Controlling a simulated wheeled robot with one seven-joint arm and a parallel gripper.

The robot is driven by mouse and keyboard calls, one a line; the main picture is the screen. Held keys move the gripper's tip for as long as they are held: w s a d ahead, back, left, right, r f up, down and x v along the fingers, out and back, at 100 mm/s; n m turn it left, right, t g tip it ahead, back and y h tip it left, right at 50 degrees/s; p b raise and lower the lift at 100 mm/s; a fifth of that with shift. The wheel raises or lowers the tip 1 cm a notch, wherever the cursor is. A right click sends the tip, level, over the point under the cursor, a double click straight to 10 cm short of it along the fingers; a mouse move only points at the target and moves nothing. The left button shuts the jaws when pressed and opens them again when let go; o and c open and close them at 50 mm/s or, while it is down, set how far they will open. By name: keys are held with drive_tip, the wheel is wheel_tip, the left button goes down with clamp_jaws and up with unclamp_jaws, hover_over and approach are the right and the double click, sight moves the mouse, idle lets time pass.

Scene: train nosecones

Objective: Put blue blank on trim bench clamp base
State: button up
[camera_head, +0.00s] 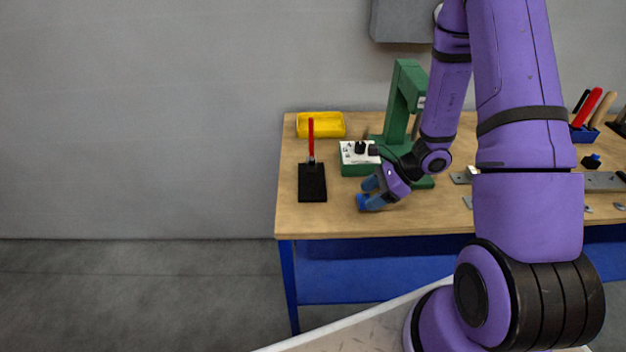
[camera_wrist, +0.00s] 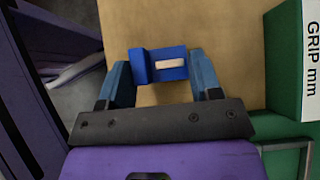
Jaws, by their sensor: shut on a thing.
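The blue blank (camera_wrist: 143,66) is a small bright-blue block with a step at one end and a pale rectangular patch on it. My gripper (camera_wrist: 163,72) is shut on it, one blue-grey finger at each side. In the head view the blank (camera_head: 361,203) shows at the tips of my gripper (camera_head: 371,192), over the front of the bench; I cannot tell if it touches the top. A flat black base (camera_head: 312,187) with an upright red handle, apparently the clamp base, stands on the bench left of my gripper. Its top looks empty.
A green machine (camera_head: 398,105) stands behind my gripper, with a white-topped green box (camera_head: 355,170) near it. A yellow tray (camera_head: 321,125) is at the back left. Metal plates (camera_head: 603,181) and a tool holder (camera_head: 584,134) are to the right. Bare wood lies between gripper and black base.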

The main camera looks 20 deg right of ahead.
drive_tip(key=w+a, duration=1)
drive_tip(key=a, duration=0.1)
drive_tip(key=shift+w+a, duration=0.2)
drive_tip(key=shift+w, duration=0.15)
drive_tip(key=shift+d+f, duration=0.1)
drive_tip(key=shift+f, duration=0.15)
drive_tip(key=shift+f, duration=0.15)
drive_tip(key=o, duration=1)
